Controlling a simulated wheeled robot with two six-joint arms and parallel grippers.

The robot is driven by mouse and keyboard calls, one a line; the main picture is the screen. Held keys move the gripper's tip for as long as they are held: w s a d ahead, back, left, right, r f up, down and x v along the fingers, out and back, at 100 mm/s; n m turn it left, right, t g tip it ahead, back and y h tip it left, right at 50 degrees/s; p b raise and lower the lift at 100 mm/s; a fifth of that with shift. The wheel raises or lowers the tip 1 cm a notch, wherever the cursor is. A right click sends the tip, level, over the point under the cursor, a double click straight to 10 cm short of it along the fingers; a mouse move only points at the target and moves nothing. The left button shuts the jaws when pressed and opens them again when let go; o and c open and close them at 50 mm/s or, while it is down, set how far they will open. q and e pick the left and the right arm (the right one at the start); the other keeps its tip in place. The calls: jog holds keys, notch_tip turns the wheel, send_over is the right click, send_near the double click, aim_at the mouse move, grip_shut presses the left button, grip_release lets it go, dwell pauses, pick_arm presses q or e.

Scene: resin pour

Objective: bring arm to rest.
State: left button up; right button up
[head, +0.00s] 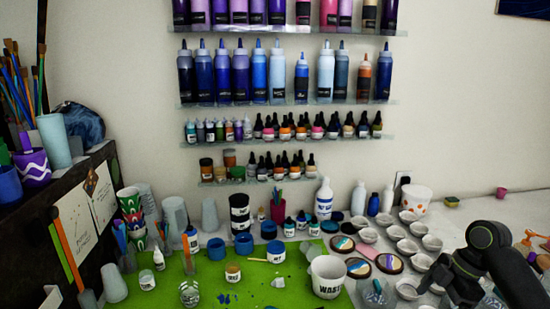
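My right arm (505,265) comes in from the lower right of the head view. Its dark gripper (452,288) points down over the right part of the work surface, among small white cups. The fingers are dark and partly lost against the surface, so I cannot tell whether they are open or shut. I see no object clearly held in it. My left arm and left gripper are not in view.
A green mat (255,270) holds a white waste cup (327,278), a clear cup (190,293) and blue-lidded jars. Several white cups (408,246) and round painted pieces (389,263) crowd near my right gripper. Bottle shelves (290,102) line the wall.

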jog(key=s+a+f+m+t+h, duration=0.1)
jog(key=s+a+f+m, duration=0.25)
jog(key=s+f, duration=0.35)
jog(key=s+a+f+m+h, duration=0.1)
jog(key=s+a+f+m, duration=0.25)
jog(key=s+f, duration=0.45)
jog(key=s+m+t+h, duration=0.2)
jog(key=s+m+h, duration=0.2)
jog(key=s+m, duration=0.75)
notch_tip(320, 180, down, 27)
jog(key=s+d+n, duration=0.1)
jog(key=s+n, duration=0.1)
jog(key=s+a+f+g+y, duration=0.1)
jog(key=s+f+g, duration=0.1)
jog(key=s+f, duration=1.2)
jog(key=shift+s+a+f+b, duration=0.15)
jog(key=shift+s+f+b, duration=0.25)
jog(key=shift+f, duration=0.2)
jog(key=shift+m, duration=0.25)
